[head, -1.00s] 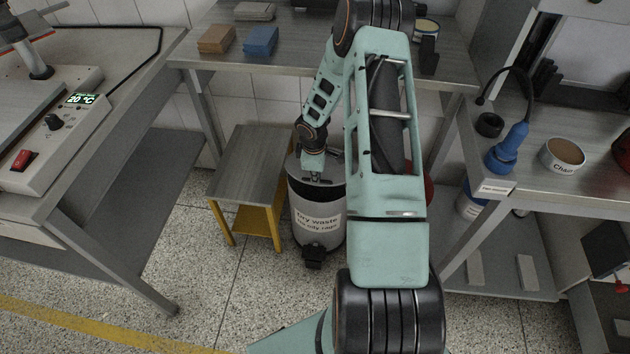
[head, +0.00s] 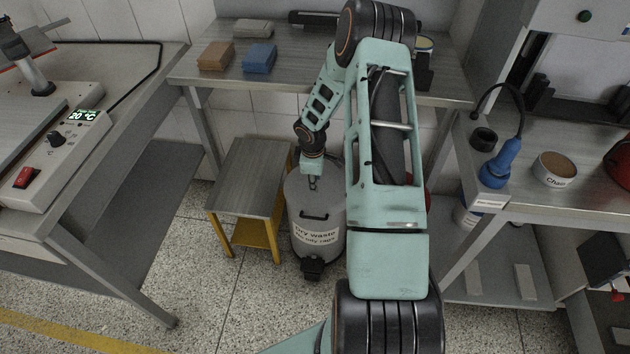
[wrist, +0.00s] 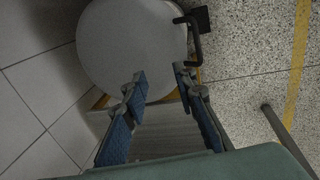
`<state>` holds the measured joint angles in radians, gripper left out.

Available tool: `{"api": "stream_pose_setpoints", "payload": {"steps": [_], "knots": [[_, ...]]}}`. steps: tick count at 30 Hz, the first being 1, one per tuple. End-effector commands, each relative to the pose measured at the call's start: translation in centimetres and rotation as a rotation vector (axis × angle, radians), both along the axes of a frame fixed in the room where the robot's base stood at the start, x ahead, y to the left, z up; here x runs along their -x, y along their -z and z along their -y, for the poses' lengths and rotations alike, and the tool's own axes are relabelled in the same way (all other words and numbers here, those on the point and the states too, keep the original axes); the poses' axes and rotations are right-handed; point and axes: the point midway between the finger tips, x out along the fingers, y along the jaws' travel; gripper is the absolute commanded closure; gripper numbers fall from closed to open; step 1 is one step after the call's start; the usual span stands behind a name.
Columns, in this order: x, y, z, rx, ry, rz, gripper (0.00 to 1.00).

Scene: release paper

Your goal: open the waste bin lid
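The waste bin (head: 317,250) is a grey cylinder with a label on its front and a black pedal at its foot. Its round grey lid (head: 300,195) is down, with a dark bar handle (head: 314,216) near the front edge. In the wrist view, the lid (wrist: 130,45) and its handle (wrist: 190,38) show beyond the fingertips. My gripper (head: 313,185) is over the lid, behind the handle in the head view. In the wrist view, my gripper (wrist: 162,76) is open and empty, its right fingertip close to one handle end. I cannot tell whether they touch.
A low stool with yellow legs (head: 248,180) stands just left of the bin. The back workbench (head: 300,85) overhangs behind it. A right-hand bench (head: 535,207) with a lower shelf stands nearby. The speckled floor in front is clear.

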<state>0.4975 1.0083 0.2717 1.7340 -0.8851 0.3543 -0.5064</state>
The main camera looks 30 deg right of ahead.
Motion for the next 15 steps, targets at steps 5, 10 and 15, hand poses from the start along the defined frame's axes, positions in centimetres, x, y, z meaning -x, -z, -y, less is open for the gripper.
{"api": "stream_pose_setpoints", "payload": {"steps": [5, 10, 15], "knots": [[0.3, -2.9, -0.2, 0.001, 0.002, 0.004, 0.74], [0.8, -6.2, -0.5, 0.001, 0.002, 0.004, 0.74], [1.3, -9.0, -0.8, 0.002, 0.001, 0.003, 0.74]]}}
